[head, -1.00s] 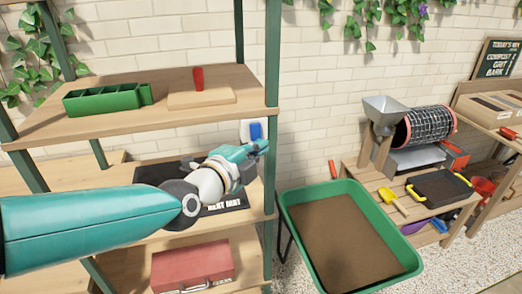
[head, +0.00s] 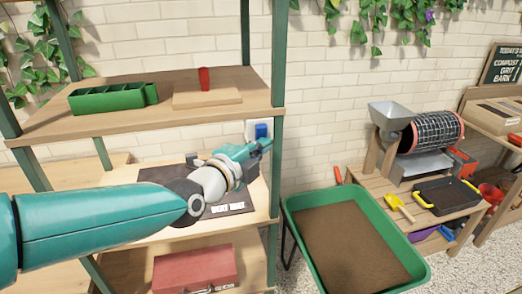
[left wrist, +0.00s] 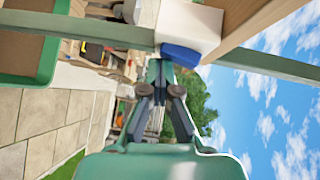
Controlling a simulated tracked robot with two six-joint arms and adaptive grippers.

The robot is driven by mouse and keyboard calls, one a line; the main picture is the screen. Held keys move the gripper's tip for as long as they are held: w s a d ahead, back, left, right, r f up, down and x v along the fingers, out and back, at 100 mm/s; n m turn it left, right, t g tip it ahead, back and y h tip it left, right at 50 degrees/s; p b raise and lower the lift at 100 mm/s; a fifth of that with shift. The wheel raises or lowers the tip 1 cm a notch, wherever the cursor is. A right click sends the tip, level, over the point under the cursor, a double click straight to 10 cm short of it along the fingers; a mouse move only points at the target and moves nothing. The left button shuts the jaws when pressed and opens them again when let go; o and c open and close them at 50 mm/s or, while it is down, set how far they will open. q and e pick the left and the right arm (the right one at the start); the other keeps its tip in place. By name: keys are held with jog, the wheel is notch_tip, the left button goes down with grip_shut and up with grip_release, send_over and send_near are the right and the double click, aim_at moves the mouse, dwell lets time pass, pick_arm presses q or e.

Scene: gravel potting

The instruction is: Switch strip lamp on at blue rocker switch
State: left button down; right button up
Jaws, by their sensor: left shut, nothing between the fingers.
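In the left wrist view the blue rocker (left wrist: 182,56) sticks out under the white housing (left wrist: 188,25). My left gripper (head: 266,147) is shut and empty, just in front of and below the switch. In the left wrist view its closed fingertips (left wrist: 160,65) are at the rocker's edge; I cannot tell whether they touch. The strip lamp itself is not visible, but the middle shelf (head: 262,195) is brightly lit. My right gripper is out of view.
The upper shelf (head: 60,128) holds a green tray (head: 113,98) and a board (head: 207,98) with a red-handled tool. A dark heat mat (head: 160,176) lies under my left arm. A red toolbox (head: 195,268) sits below, and a green soil tub (head: 415,268) stands right.

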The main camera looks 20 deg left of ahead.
pick_arm(q)
jog(key=s+f+b, duration=0.1)
jog(key=s+f, duration=0.1)
jog(key=s, duration=1.1)
jog(key=shift+a+f, duration=0.2)
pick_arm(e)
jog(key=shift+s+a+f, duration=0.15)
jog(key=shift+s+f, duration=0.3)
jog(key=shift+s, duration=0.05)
